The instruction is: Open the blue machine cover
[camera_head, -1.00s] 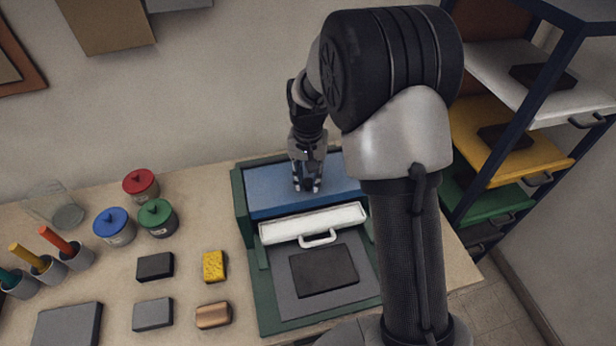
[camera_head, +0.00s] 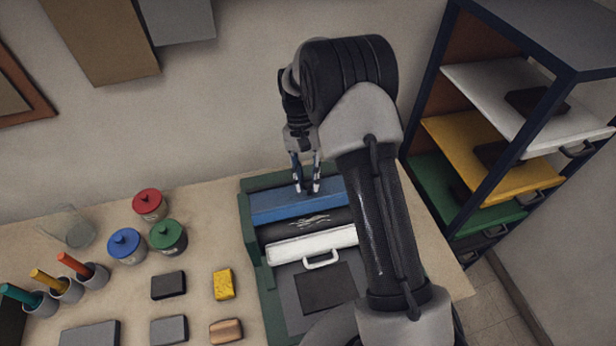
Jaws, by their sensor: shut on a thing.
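The blue machine cover (camera_head: 275,207) lies at the back of the green-framed machine (camera_head: 248,225). It is pushed back, and a dark opening with pale streaks (camera_head: 310,221) shows between it and the white front bar with its handle (camera_head: 318,242). My gripper (camera_head: 307,189) points down at the cover's top, shut on the cover. The exact part it grips is too small to tell. My arm hides the right side of the cover and machine.
Red, blue and green lidded jars (camera_head: 127,245) stand left of the machine. A yellow sponge (camera_head: 223,284) and dark blocks (camera_head: 168,285) lie front left. A shelf rack (camera_head: 500,150) with coloured trays stands close on the right. The wall is behind.

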